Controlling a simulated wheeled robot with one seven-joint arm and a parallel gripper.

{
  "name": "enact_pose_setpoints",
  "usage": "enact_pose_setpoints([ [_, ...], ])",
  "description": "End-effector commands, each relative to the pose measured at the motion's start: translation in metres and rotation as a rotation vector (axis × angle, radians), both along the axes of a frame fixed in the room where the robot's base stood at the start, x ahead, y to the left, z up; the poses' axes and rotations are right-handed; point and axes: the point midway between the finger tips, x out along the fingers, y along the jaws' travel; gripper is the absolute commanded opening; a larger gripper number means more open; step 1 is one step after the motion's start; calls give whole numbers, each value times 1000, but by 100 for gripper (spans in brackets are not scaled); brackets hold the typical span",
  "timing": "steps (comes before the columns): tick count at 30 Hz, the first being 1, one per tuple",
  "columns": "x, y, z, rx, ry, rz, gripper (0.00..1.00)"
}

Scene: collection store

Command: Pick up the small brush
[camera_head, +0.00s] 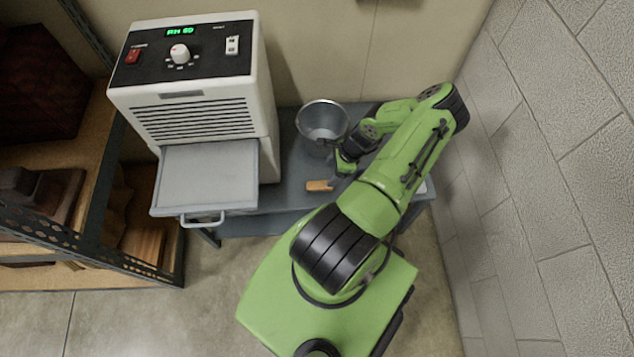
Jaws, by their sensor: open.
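The small brush (318,186) appears as a short orange-brown wooden piece lying on the grey bench top (292,178) near its front edge. Its right end lies by my gripper (338,178) and is partly covered by it. My gripper is open and low over the bench, at the right end of the brush. The fingers are small and dark here, so I cannot tell whether they touch the brush or stand around it.
A grey metal bucket (322,122) stands just behind the brush. A white dehumidifier (195,80) with its grey drawer (205,178) pulled out is on the left. A block wall (540,140) rises on the right. Shelving (100,190) stands at far left.

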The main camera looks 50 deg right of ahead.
Motion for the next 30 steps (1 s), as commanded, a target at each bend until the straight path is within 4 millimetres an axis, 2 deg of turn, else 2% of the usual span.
enact_pose_setpoints([
  [1, 4, 4, -15, 4, -2, 1, 68],
  [3, 8, 7, -26, 2, -1, 1, 68],
  [8, 13, 12, -42, 1, -1, 2, 68],
  [14, 23, 21, -78, 2, -1, 3, 68],
  [17, 25, 22, -84, -1, -1, 3, 68],
  [22, 25, 22, -82, -2, 0, 4, 68],
  [23, 25, 22, -82, -2, 0, 4, 67],
  [30, 25, 22, -82, -1, 0, 4, 30],
])
